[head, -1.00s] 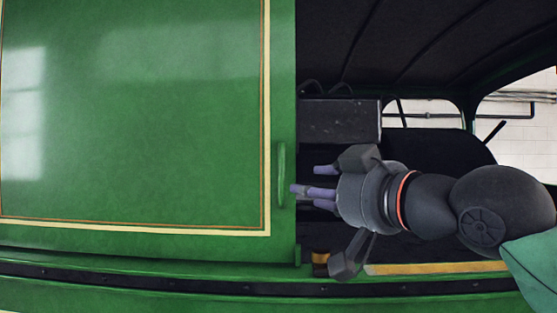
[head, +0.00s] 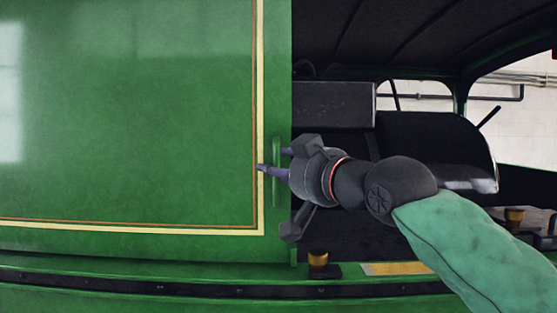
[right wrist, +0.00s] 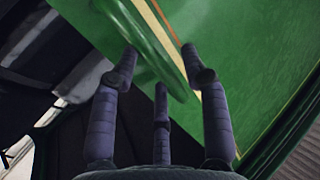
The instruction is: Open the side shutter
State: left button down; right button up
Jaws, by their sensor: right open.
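The side shutter (head: 130,120) is a large green panel with cream and orange lining, filling the left of the head view. Its upright green handle (head: 277,195) is near the panel's right edge. It also shows in the right wrist view as a green bar (right wrist: 165,62). My right gripper (head: 272,162) is open at the handle, its purple fingers reaching over the shutter's edge area. In the right wrist view the handle lies between the spread fingers (right wrist: 160,70); whether any finger touches it I cannot tell. My left gripper is out of view.
Right of the shutter is the open, dark cab with a dark box (head: 333,104) and a rounded dark panel (head: 430,145). A brass knob (head: 318,258) stands on the sill under my gripper. A dark rail (head: 180,288) runs below the shutter.

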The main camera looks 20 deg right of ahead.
jog(key=shift+w+a, duration=0.15)
jog(key=shift+w, duration=0.4)
jog(key=shift+s, duration=0.15)
grip_shut()
